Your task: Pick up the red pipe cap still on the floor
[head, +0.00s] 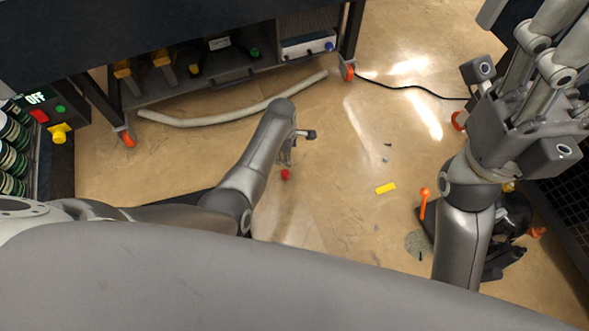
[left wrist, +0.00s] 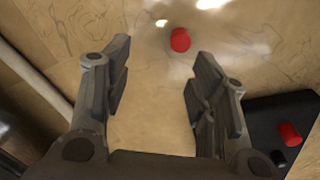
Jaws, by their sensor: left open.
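A small red cap (head: 286,174) lies on the tan floor near my left gripper (head: 296,146) in the head view. In the left wrist view the red cap (left wrist: 180,40) shows just beyond the fingertips, towards the right finger. My left gripper (left wrist: 160,68) is open there, with nothing between its fingers. A second red piece (left wrist: 289,134) sits on a flat black surface at the right edge of the left wrist view. My right gripper (head: 525,95) is raised at the right of the head view, away from the cap; its fingertips are not clear.
A yellow block (head: 386,188) and small dark bits lie on the floor. A pale hose (head: 235,115) runs in front of a wheeled cart (head: 200,90). A black cable (head: 410,87) crosses the floor behind. Black equipment with an orange lever (head: 424,200) stands by my right arm.

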